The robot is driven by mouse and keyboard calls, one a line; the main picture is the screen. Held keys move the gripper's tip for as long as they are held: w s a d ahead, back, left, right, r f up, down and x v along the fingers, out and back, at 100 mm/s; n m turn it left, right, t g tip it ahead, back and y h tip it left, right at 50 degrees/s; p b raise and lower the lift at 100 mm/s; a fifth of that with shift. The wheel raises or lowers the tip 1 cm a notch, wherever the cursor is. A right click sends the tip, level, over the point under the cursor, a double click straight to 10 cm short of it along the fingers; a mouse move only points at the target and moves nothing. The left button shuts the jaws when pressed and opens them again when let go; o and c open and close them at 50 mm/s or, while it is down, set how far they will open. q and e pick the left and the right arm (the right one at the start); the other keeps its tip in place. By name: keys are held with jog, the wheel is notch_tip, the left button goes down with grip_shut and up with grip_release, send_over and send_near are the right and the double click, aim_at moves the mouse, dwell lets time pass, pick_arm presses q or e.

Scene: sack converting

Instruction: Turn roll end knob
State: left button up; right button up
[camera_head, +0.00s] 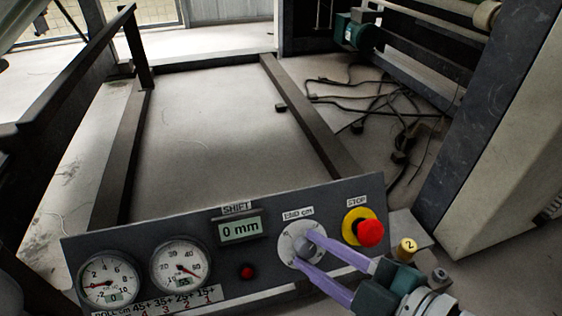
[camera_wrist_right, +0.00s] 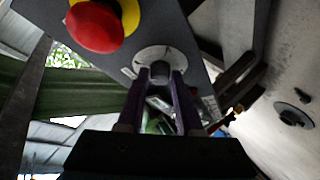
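The roll end knob (camera_head: 303,244) is a small grey knob on a round pale dial marked END cm, on the dark sloping panel (camera_head: 135,245). My right gripper (camera_head: 304,251) reaches in from the lower right, its two purple fingers spread apart on either side of the knob. In the right wrist view the knob (camera_wrist_right: 160,72) sits between the fingertips (camera_wrist_right: 160,78) and nearly fills the gap. I cannot tell whether the fingers press on it. My left gripper is not in view.
A red stop button (camera_head: 370,232) on a yellow base sits just right of the knob. The SHIFT display (camera_head: 240,229) reads 0 mm, above a small red button (camera_head: 247,272). Two round gauges (camera_head: 181,266) are at left. Behind lie a floor frame (camera_head: 310,120) and loose cables (camera_head: 385,105).

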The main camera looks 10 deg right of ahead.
jog(key=o, duration=0.4)
jog(key=shift+s+d+r+p, duration=0.2)
jog(key=shift+s+r+p, duration=0.1)
jog(key=shift+s+p, duration=0.15)
jog(key=p+v, duration=0.4)
jog(key=v, duration=0.4)
jog(key=shift+s+d+p, duration=0.15)
jog(key=shift+s+p, duration=0.15)
jog(key=shift+s, duration=0.05)
jog(key=shift+r, duration=0.1)
